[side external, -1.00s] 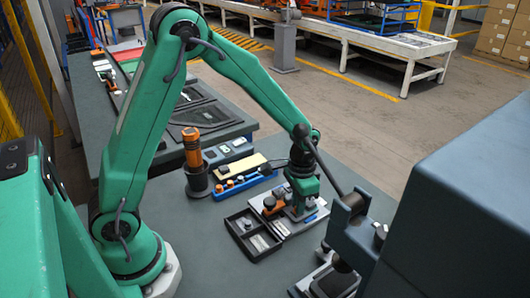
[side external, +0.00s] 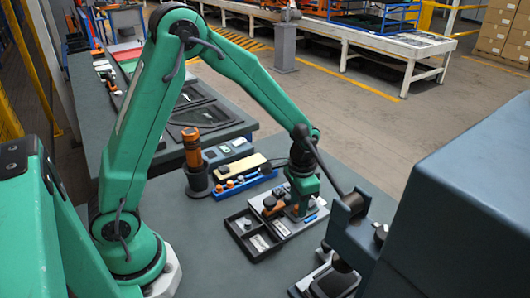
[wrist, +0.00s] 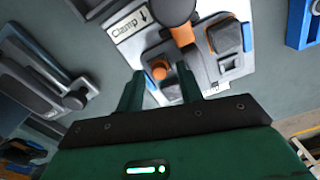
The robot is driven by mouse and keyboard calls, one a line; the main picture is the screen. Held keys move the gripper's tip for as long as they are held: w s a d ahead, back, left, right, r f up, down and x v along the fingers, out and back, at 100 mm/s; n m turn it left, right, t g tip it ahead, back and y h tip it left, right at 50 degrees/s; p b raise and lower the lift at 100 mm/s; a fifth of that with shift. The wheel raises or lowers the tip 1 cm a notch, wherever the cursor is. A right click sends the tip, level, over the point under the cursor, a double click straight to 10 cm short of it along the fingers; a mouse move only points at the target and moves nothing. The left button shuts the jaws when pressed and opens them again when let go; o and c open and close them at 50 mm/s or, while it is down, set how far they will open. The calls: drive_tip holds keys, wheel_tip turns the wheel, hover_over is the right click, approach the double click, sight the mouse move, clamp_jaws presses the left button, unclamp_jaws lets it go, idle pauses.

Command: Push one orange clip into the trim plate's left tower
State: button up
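My gripper (side external: 300,215) points down over a light fixture plate (side external: 285,228) in the side view. In the wrist view my gripper (wrist: 160,78) shows two green fingers standing apart. A small orange piece with a rounded top (wrist: 159,70) shows in the gap between the fingertips, with space visible on both sides. I cannot tell whether it is a clip or part of the fixture. The plate (wrist: 127,30) bears a "Clamp" label with an arrow, and a dark-knobbed orange lever (wrist: 182,35) beside it. The trim plate and its left tower cannot be clearly made out.
A black divided tray (side external: 238,238) with pale pieces lies left of the fixture. A blue rack (side external: 243,188) with small orange pieces lies behind. A dark cup holds an orange-handled tool (side external: 192,150). A large blue-grey machine (side external: 460,210) stands at the right.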

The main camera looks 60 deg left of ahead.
drive_tip(key=shift+r, duration=3.7)
drive_tip(key=shift+r, duration=0.1)
drive_tip(key=s+a+r+t, duration=0.2)
drive_tip(key=s+r+t, duration=0.15)
drive_tip(key=r, duration=0.55)
drive_tip(key=s+a+r+n+t, duration=0.1)
drive_tip(key=s+r, duration=0.1)
drive_tip(key=s, duration=0.5)
drive_tip(key=s+a+r+n+t, duration=0.1)
drive_tip(key=s+r+n, duration=0.1)
drive_tip(key=s, duration=0.5)
drive_tip(key=shift+s+a, duration=0.3)
drive_tip(key=shift+a, duration=0.05)
